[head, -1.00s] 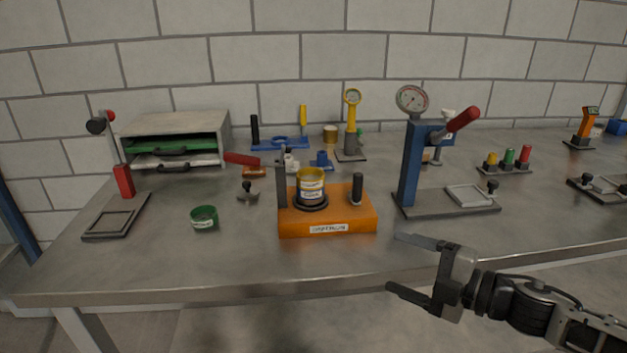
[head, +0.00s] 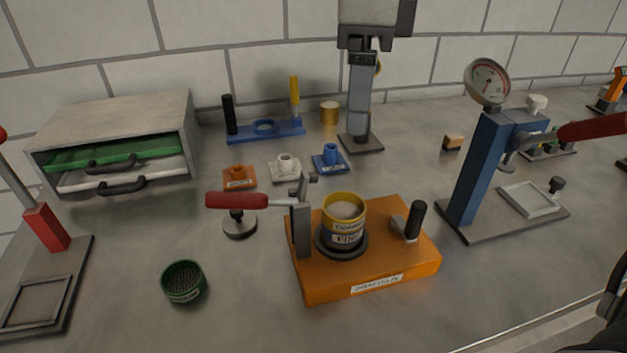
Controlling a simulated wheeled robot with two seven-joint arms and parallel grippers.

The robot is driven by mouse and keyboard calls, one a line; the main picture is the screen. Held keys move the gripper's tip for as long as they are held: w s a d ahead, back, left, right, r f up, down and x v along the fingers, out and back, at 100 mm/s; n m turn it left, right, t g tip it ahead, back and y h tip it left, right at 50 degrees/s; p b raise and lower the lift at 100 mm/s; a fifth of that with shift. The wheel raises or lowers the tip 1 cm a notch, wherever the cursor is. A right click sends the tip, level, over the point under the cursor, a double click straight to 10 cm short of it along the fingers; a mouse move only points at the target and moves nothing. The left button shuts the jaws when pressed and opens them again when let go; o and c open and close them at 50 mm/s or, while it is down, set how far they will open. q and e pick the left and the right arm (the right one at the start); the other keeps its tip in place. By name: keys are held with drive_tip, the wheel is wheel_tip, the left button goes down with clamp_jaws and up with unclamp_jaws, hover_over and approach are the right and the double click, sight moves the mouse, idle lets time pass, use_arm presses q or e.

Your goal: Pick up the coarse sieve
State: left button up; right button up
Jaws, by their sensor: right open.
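The coarse sieve (head: 344,208) is the yellow-rimmed top ring of a stack on the orange shaker base (head: 368,275). It holds pale grains. Below it sits a ring that appears labelled FINE (head: 346,239), in a dark round seat. A clamp post with a red handle (head: 237,201) stands just left of the stack. My left gripper is out of view.
A green cup-like sieve (head: 184,282) stands at front left. A blue gauge press (head: 480,165) is at right, and a drawer cabinet (head: 118,145) at back left. Small orange, white and blue pieces stand behind the shaker.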

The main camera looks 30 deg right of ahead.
wheel_tip(320, 180, down, 4)
drive_tip(key=s+f, duration=0.1)
hover_over(349, 216)
wheel_tip(349, 216, down, 4)
drive_tip(key=shift+d+f, duration=0.1)
drive_tip(key=shift+d, duration=0.05)
drive_tip(key=shift+f, duration=0.85)
wheel_tip(349, 216, down, 4)
drive_tip(key=shift+r+p, duration=0.2)
drive_tip(key=shift+p, duration=0.4)
drive_tip(key=shift+f, duration=0.5)
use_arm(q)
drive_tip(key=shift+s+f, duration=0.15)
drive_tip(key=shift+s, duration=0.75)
use_arm(e)
drive_tip(key=c, duration=1.1)
